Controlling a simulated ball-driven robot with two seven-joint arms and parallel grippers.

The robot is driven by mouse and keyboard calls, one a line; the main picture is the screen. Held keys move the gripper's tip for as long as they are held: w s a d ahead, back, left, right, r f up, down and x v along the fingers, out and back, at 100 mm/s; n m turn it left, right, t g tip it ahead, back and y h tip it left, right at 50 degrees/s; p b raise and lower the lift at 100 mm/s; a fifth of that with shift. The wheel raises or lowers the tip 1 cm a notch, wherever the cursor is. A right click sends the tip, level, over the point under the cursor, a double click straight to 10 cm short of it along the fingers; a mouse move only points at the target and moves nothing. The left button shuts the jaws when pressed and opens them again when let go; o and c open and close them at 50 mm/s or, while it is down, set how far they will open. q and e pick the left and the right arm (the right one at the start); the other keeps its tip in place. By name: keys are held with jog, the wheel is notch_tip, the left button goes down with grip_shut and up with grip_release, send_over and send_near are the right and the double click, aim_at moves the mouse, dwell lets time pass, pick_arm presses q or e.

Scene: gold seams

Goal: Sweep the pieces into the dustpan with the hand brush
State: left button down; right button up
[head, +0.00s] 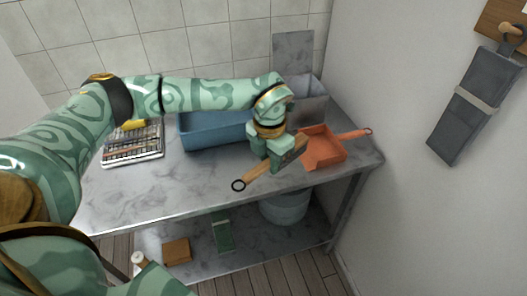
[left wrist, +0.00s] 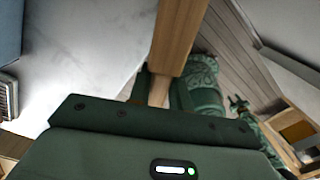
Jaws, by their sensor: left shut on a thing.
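My left gripper (head: 272,162) is shut on the wooden handle of the hand brush (head: 258,176), above the right part of the grey marble-look worktop. I cannot make out any pieces; the gripper and brush hide part of the worktop.
A blue bin (head: 212,130) and a grey metal box (head: 308,102) stand behind the gripper. A tray of small items (head: 133,143) is at left. The worktop's (head: 175,190) front is clear. A bucket (head: 287,208) stands on the lower shelf. A wall rises at right.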

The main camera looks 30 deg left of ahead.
pick_arm(q)
jog(key=w+a+f+n+b, duration=0.1)
jog(key=f+n, duration=0.2)
jog(key=n, duration=0.1)
jog(key=w+a+f+n+b, duration=0.1)
jog(key=f+n+b, duration=0.1)
jog(key=f+n, duration=0.1)
jog(key=w+a+f+n+b, duration=0.1)
jog(key=f+n+b, duration=0.1)
jog(key=n, duration=0.4)
jog(key=shift+a+f, duration=0.15)
jog(key=shift+f, duration=0.4)
jog(key=shift+r, duration=0.1)
